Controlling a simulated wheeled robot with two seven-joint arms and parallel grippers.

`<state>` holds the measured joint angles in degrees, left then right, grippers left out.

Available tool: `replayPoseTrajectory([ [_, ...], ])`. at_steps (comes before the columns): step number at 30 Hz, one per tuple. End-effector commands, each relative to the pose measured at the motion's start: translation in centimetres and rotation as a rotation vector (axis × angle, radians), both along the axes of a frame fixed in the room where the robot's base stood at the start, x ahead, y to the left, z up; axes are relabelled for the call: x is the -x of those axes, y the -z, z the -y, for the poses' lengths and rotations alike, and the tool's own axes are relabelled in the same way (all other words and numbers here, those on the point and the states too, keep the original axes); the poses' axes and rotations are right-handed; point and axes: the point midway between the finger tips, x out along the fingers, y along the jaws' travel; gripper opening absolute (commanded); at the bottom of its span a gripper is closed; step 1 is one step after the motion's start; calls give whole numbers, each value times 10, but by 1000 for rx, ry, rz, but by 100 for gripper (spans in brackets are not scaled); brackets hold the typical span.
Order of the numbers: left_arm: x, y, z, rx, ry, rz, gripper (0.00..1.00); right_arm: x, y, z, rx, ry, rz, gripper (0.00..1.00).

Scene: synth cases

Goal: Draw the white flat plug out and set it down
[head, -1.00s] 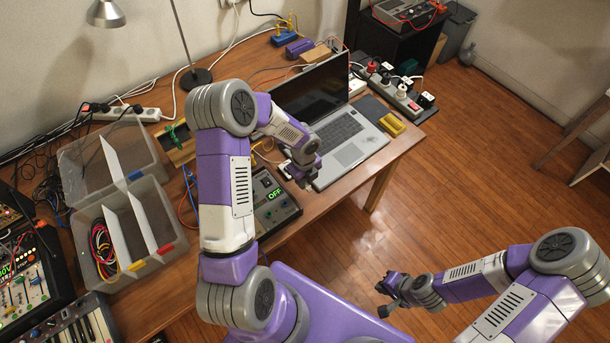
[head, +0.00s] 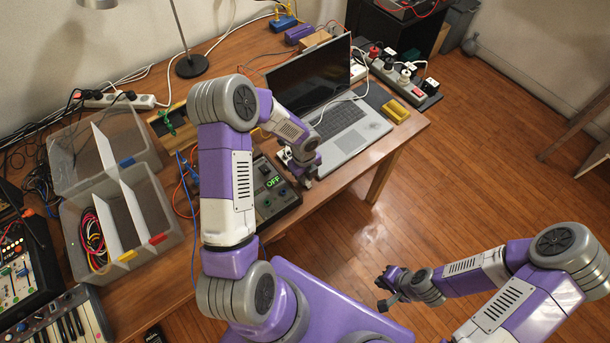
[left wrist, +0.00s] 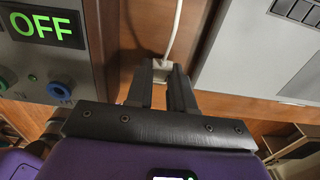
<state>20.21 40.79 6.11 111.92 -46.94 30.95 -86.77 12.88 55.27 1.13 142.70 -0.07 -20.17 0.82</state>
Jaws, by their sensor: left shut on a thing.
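The white flat plug (left wrist: 160,68) is between the fingers of my left gripper (left wrist: 162,82), with its white cable running away upward in the left wrist view. In the head view my left gripper (head: 308,180) is at the table's front, between the power supply and the laptop. The plug is mostly hidden by the fingers, and I cannot tell whether it touches the table. My right gripper (head: 382,294) is open and empty above the floor, away from the table.
The open laptop (head: 345,140) is right of my left gripper. The power supply (head: 275,198) reading OFF is close on its left and also shows in the left wrist view (left wrist: 45,60). A yellow tray (head: 396,110) lies beside the laptop. Clear bins (head: 150,255) stand left.

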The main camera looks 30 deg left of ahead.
Motion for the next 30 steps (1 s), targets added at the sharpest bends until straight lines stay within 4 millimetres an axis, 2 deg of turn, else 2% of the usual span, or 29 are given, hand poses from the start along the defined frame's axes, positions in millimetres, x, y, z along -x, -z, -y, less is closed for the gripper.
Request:
replayPoseTrajectory([
  [1, 0, 0, 0, 0, 0, 0, 27, 0, 0, 0, 0, 0, 0, 0],
  [6, 0, 0, 0, 0, 0, 0, 52, 0, 0, 0, 0, 0, 0, 0],
  [14, 0, -1, 0, 0, 0, 0, 52, 0, 0, 0, 0, 0, 0, 0],
  [17, 0, -7, 0, -1, 0, 1, 52, 0, -2, 0, 0, 0, 0, 0],
  [24, -1, -48, -1, 0, -1, 2, 52, 0, -14, 0, 0, 0, 0, 0],
  [30, 0, -71, -2, 0, -1, 1, 52, 0, -20, 0, 0, 0, 0, 0],
])
